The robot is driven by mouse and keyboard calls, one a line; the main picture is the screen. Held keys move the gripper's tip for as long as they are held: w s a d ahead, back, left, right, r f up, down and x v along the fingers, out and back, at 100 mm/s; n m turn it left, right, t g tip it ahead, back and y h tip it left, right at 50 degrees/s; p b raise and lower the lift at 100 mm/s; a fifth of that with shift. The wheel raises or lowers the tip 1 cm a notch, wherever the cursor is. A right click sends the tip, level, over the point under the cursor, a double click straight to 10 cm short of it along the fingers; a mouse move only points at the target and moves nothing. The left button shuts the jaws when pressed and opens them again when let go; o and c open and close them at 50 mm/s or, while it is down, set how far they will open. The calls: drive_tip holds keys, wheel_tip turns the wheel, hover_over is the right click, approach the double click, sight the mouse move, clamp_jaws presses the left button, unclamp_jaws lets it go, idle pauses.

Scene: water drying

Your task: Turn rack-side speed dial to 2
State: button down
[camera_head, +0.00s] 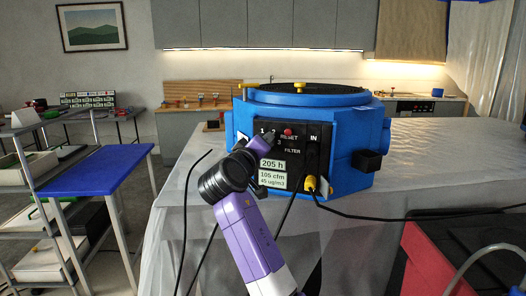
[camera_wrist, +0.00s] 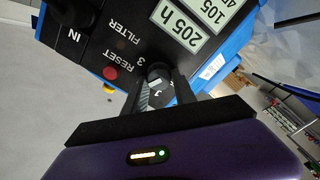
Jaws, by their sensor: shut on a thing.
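The blue machine (camera_head: 355,140) stands on a sheet-covered table and has a black control panel (camera_head: 318,137) on its front. The panel carries the numbers 1, 2 and 3, a red RESET button (camera_head: 288,132), FILTER and IN labels, and pale readouts. The dark round speed dial (camera_wrist: 158,72) is beside the 3 in the wrist view. My gripper (camera_wrist: 160,84) is shut on it, one finger on each side. In the head view my gripper (camera_head: 266,146) reaches the panel and mostly hides the dial. I cannot tell which number the dial points at.
A yellow plug (camera_head: 311,184) with a black cable sits low on the panel. The pale readouts (camera_head: 272,171) lie just below my gripper. A blue-topped table (camera_head: 98,172) stands at left, and a red case (camera_head: 435,262) at lower right. Cables hang by the table front.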

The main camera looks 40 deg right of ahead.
drive_tip(key=shift+f+m, duration=0.2)
drive_tip(key=shift+m, duration=0.2)
drive_tip(key=c, duration=1.3)
unclamp_jaws()
drive_tip(key=shift+o, duration=1.4)
drive_tip(key=shift+r, duration=0.1)
drive_tip(key=shift+s+a, duration=0.1)
drive_tip(key=v, duration=0.7)
drive_tip(key=shift+s+a+b, duration=0.15)
drive_tip(key=shift+a+b, duration=0.1)
drive_tip(key=shift+b, duration=0.1)
